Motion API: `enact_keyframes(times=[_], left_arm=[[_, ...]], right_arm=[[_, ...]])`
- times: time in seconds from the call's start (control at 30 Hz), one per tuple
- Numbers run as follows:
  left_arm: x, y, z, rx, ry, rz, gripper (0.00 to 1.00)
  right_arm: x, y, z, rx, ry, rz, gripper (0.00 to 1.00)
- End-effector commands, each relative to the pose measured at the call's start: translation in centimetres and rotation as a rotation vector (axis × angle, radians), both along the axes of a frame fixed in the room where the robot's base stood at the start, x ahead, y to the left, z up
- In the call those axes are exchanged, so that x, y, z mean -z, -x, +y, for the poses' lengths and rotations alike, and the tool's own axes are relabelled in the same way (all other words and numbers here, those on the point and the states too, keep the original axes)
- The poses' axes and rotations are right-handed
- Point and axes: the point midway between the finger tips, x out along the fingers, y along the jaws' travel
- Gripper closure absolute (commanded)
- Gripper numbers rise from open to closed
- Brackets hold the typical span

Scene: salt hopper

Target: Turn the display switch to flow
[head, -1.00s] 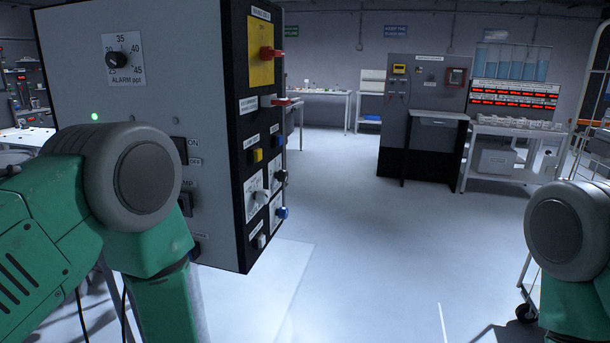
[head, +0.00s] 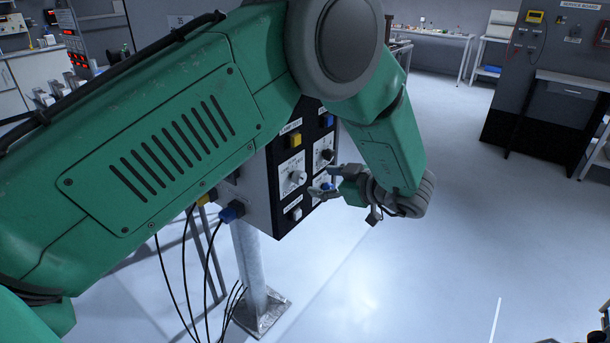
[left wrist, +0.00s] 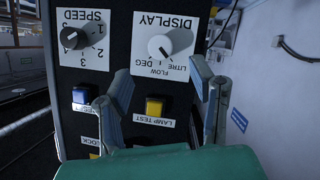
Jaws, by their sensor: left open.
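The display switch (head: 298,178) is a white round knob on a white plate, on the black side panel of a box. It shows upside down in the left wrist view (left wrist: 170,43), with the words LITRE, FLOW and DEG beside it. Its dark pointer mark lies on the side of these words; I cannot tell which word it meets exactly. My left gripper (head: 327,181) is open and empty in front of the panel. In the left wrist view its fingers (left wrist: 160,80) stand apart, near the display plate and the yellow lamp test button. My right gripper is not in view.
Close by are the yellow lamp test button (left wrist: 155,107), a blue button (left wrist: 82,97) and the black speed knob (left wrist: 73,38). Cables hang below the box, which stands on a post (head: 252,275).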

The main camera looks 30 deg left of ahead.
Motion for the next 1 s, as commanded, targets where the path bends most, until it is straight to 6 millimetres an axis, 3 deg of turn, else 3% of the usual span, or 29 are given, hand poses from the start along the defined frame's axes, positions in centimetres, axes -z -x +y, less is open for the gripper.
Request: enact_keyframes(times=[0.2, 0.4, 0.83, 0.97, 1.0], left_arm=[[1.6, -0.9, 4.3, -0.002, 0.001, 0.000, 0.50], [2.7, -1.5, 7.1, -0.001, 0.004, -0.001, 0.50], [3.0, -1.8, 7.6, 0.001, -0.001, -0.001, 0.50], [3.0, -1.8, 7.7, 0.001, 0.000, -0.001, 0.96], [3.0, -1.8, 7.7, 0.001, 0.000, -0.001, 0.99]], right_arm=[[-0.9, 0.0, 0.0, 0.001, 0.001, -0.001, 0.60], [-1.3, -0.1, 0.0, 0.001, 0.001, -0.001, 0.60], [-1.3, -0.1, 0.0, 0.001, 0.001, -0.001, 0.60], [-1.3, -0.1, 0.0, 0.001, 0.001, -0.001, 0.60], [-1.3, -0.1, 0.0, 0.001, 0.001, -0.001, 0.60]])
